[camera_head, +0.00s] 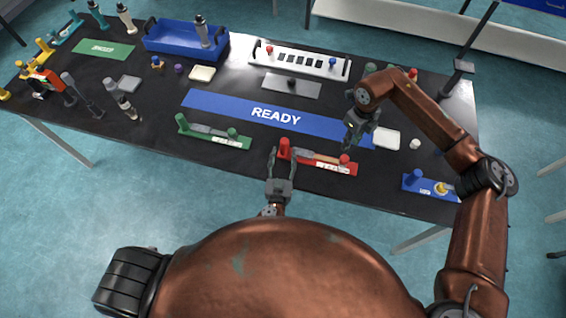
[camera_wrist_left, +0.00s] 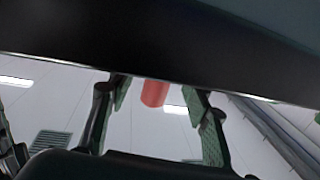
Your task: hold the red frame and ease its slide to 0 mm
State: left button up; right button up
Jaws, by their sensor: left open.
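The red frame (camera_head: 318,164) lies near the table's front edge, with a red post at each end and a grey and brown slide part along its middle. My left gripper (camera_head: 284,162) is open at the frame's left end, in front of it. In the left wrist view, a red cylindrical part (camera_wrist_left: 155,92) shows between the two open fingers (camera_wrist_left: 160,110); I see no contact with either finger. My right gripper (camera_head: 347,144) hangs near the right end of the READY mat, behind the red frame's right end; its finger opening is unclear.
A green frame (camera_head: 214,136) lies left of the red one and a blue frame (camera_head: 428,187) to its right. The blue READY mat (camera_head: 220,105) lies behind. A white pad (camera_head: 386,140) lies beside my right gripper. Tools and trays fill the back and left.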

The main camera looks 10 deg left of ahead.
aim_at(345, 158)
pick_arm(q)
jog(key=shift+w+a, duration=0.2)
jog(key=shift+w, duration=1.55)
jog(key=shift+c, duration=0.4)
grip_shut()
pick_arm(e)
jog(key=o, duration=0.4)
jog(key=shift+c, duration=0.2)
jog(key=s+d+r+m+t+y, duration=0.1)
jog(key=s+d+m+t+y, duration=0.1)
jog(key=s+d+t+y, duration=0.15)
jog(key=shift+h, duration=0.25)
jog(key=x, duration=1.1)
jog(key=shift+s+a+f, duration=0.1)
jog(key=shift+s+f, duration=0.05)
jog(key=shift+f, duration=0.25)
